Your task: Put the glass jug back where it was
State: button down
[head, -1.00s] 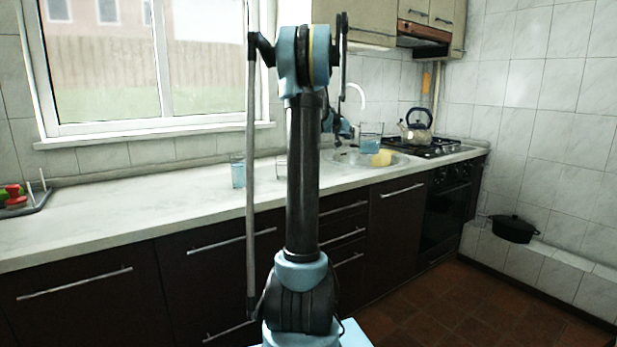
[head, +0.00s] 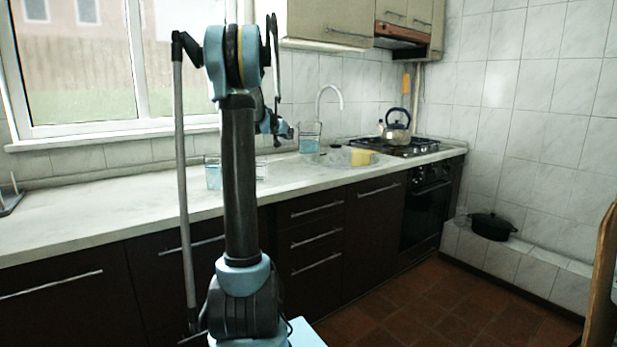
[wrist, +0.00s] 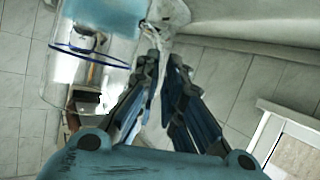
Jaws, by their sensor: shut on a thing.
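The glass jug (head: 310,144), clear with bluish contents, is at the end of my arm, in front of the wall and by the sink. My gripper (head: 289,131), partly hidden behind my own arm, is shut on it at the jug's left side. In the wrist view the jug (wrist: 90,72) fills the upper left, with a dark blue ring and a light blue area. The fingers (wrist: 158,72) reach its right side. The exact grip point is unclear. In the head view the jug looks upright and seems held above the counter.
The counter (head: 110,215) has free room at left. A bluish glass (head: 213,174) stands on it, with another clear vessel (head: 261,170) beside my arm. A yellow block (head: 362,157) is by the sink. A kettle (head: 396,128) stands on the stove. A black pot (head: 492,226) sits on the right ledge.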

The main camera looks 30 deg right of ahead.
jog(key=shift+f, duration=5)
jog(key=c, duration=1.7)
grip_release()
